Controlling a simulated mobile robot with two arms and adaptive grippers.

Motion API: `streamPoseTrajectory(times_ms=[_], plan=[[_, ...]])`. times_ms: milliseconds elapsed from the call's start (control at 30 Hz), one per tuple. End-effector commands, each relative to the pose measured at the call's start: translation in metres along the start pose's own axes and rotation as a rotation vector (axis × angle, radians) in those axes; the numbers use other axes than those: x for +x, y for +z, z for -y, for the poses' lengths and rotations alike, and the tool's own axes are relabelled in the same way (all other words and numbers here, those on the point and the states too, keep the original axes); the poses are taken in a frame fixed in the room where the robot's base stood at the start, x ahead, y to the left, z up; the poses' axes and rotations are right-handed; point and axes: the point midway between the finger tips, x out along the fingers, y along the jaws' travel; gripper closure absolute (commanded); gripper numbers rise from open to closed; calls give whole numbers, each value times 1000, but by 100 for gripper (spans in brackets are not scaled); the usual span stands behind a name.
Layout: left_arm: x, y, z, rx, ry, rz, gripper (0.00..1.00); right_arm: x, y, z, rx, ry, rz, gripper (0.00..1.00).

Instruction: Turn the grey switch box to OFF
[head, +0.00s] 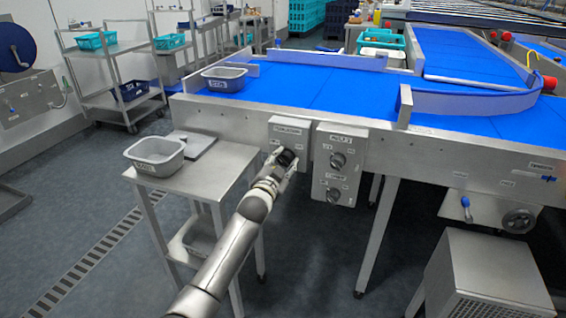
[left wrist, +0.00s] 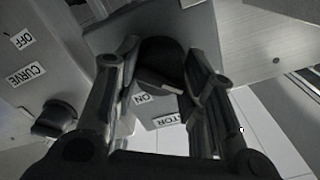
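The grey switch box (head: 289,123) hangs on the front side of the conveyor, left of a second box. My left gripper (head: 284,158) is in front of it and covers its lower part in the head view. In the left wrist view my left gripper (left wrist: 160,72) has one finger on each side of the box's black knob (left wrist: 160,58). The fingers are close against the knob, but contact is not clear. A pale mark shows on the knob. An ON label (left wrist: 142,98) is beside it; the box's OFF label is not visible. My right gripper is not in view.
The neighbouring box (head: 338,163) has two knobs; its lower knob (left wrist: 55,118) and CURVE label (left wrist: 27,75) show in the left wrist view. A steel side table (head: 215,172) holding a grey tub (head: 155,155) stands left of my arm. The blue conveyor (head: 330,92) lies above.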

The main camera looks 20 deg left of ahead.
Motion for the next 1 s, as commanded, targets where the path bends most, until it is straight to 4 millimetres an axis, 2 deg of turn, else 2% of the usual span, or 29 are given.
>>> streamPoseTrajectory(times_ms=[33, 167, 567, 767, 1000], plan=[[0, 1, -1, -4, 2, 1, 57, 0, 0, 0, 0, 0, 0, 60], [0, 0, -1, -2, 2, 1, 40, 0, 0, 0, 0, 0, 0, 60], [-2, 0, 0, 0, 0, 0, 40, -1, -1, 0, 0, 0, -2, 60], [-20, 2, -1, 1, 1, 1, 40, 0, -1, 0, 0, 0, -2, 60], [-55, 1, -1, 0, 1, 0, 40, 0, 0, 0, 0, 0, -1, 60]])
